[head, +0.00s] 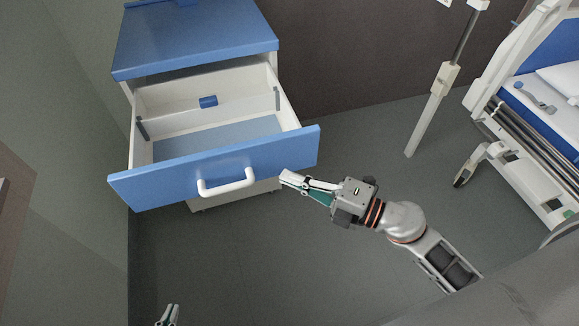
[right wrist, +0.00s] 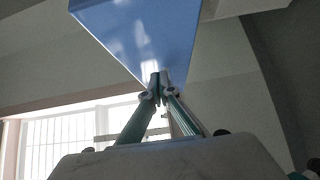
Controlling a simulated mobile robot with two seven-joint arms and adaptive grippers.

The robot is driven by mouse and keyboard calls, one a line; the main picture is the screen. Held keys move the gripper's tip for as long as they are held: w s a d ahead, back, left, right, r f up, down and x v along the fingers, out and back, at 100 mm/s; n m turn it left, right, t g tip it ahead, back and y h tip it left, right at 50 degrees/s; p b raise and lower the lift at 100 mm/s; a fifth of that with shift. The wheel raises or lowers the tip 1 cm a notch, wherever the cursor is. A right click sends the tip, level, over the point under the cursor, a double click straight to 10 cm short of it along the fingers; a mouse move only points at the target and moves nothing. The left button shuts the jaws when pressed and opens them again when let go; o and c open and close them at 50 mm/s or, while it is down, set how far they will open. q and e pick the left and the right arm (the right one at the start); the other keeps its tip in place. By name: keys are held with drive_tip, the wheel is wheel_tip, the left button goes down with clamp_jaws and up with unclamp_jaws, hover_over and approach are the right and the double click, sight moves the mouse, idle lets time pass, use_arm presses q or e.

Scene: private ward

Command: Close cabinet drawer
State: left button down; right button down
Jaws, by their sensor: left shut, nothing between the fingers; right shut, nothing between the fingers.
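The cabinet drawer (head: 258,156) is pulled far out of the white cabinet with the blue top (head: 195,38). Its blue front carries a white handle (head: 227,183). My right gripper (head: 284,177) is shut and empty, in front of the drawer front, right of the handle near the lower right part. In the right wrist view the shut fingertips (right wrist: 159,82) overlap the blue drawer front (right wrist: 145,35); I cannot tell whether they touch it. My left gripper (head: 170,314) shows only its shut, empty fingertips at the bottom edge, well below the drawer.
A small blue piece (head: 208,101) is at the back of the drawer's interior. A pole stand (head: 437,90) and a hospital bed (head: 545,95) are at the right. A wall (head: 75,130) stands close on the left. The floor (head: 250,265) before the drawer is clear.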

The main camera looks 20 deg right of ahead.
sight(273, 161)
drive_tip(key=w, duration=0.3)
drive_tip(key=shift+d+f, duration=0.15)
drive_tip(key=shift+f, duration=0.05)
drive_tip(key=shift+w, duration=0.15)
drive_tip(key=shift+r, duration=0.1)
